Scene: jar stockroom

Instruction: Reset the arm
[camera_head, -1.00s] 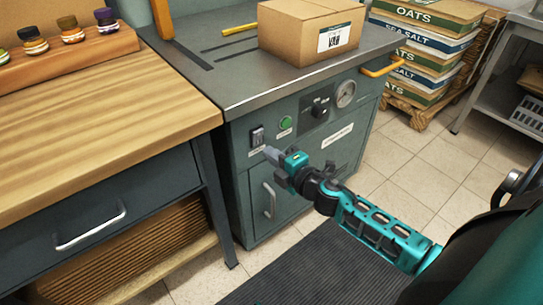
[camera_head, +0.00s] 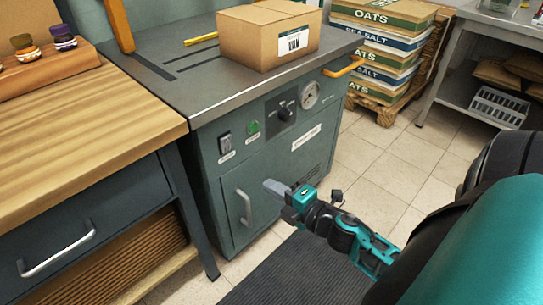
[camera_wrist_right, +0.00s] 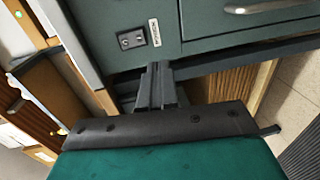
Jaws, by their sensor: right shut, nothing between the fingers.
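My right gripper (camera_head: 272,187) is shut and empty, its grey fingers together. It hangs in front of the lower door of the dark green machine cabinet (camera_head: 205,160), below the switch (camera_head: 225,144) and the green button (camera_head: 253,128), apart from both. Its teal and black arm comes in from the lower right. In the right wrist view the closed fingers (camera_wrist_right: 155,82) point toward the cabinet front, where a switch plate (camera_wrist_right: 130,39) shows. My left gripper is not in view.
A cardboard box (camera_head: 255,42) sits on the machine top. A wooden workbench (camera_head: 80,120) with a drawer stands at left. Stacked sacks (camera_head: 385,45) are at the back. Free tiled floor (camera_head: 385,165) lies to the right, with a dark mat (camera_head: 290,272) below the arm.

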